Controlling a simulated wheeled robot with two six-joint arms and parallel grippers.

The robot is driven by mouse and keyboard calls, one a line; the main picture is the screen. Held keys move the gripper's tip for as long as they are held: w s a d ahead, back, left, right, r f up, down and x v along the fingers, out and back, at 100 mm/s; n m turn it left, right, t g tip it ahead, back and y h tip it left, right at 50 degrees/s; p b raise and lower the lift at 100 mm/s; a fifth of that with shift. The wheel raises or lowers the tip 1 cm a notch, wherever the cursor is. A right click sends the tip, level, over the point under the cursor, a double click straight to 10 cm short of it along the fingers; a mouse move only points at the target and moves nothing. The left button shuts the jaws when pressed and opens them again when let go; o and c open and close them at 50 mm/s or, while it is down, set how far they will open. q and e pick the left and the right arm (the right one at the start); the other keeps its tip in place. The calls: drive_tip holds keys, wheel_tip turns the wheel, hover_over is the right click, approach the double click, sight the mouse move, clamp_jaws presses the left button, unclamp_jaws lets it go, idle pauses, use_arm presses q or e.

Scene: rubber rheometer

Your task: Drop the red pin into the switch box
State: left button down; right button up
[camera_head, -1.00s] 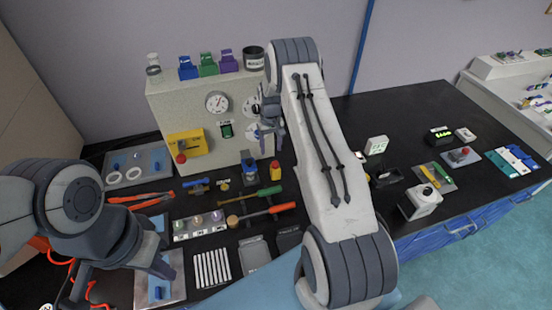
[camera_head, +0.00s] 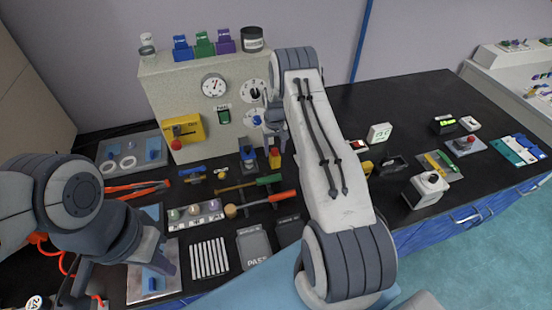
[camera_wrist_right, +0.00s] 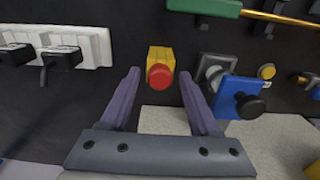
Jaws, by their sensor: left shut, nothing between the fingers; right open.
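A small yellow piece with a round red top (camera_head: 275,158) stands on the black bench in front of the beige cabinet. It may be the red pin; I cannot tell for sure. In the right wrist view the red top (camera_wrist_right: 160,77) lies in line with the gap between my fingers. My right gripper (camera_head: 282,142) is open and empty, pointing down just above it. A yellow box with a red knob (camera_head: 182,130) is on the cabinet front; I cannot tell whether it is the switch box. My left gripper (camera_head: 160,265) is shut and empty at lower left.
A blue piece with a black knob (camera_wrist_right: 240,97) stands close beside my right fingers. The beige cabinet (camera_head: 160,90) rises behind. Screwdrivers with a green handle (camera_head: 270,179) and an orange handle (camera_head: 284,196) lie in front. A dark open holder (camera_head: 393,165) stands right of my arm.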

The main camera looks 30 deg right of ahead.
clamp_jaws()
drive_tip(key=shift+r+p, duration=2.5)
drive_tip(key=shift+r, duration=1.95)
